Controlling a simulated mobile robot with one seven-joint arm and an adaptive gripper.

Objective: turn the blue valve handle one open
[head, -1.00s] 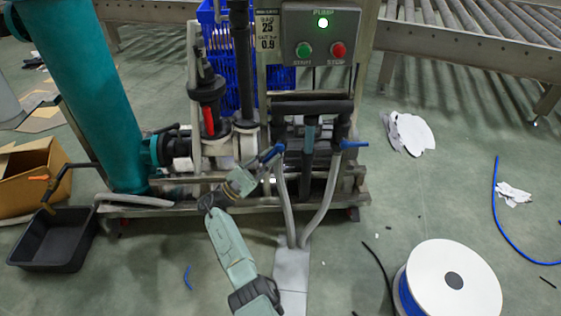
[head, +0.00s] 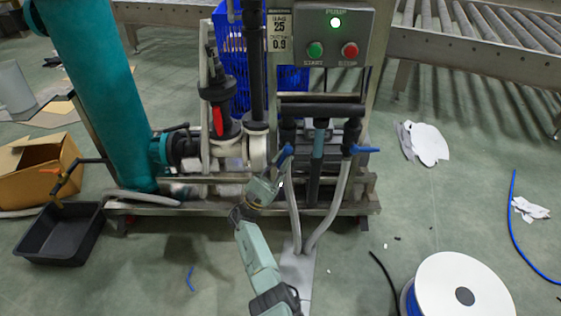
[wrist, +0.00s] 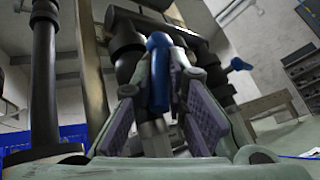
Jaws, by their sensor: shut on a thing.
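The blue valve handle (head: 285,156) at the left of the pair sits on a black pipe below the pump panel. It slants in the head view; in the wrist view the handle (wrist: 158,72) points down between my fingers. My gripper (head: 281,172) reaches it from below and in front. In the wrist view my gripper (wrist: 166,112) has its ribbed pads on both sides of the handle and is shut on it. The pads partly hide the pipe behind. A second blue handle (head: 364,149) lies roughly level on the right pipe, untouched.
Grey hoses (head: 325,225) run down beside my arm. A cable reel (head: 463,285) stands at front right, a black tray (head: 60,235) at left. Floor between is mostly clear.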

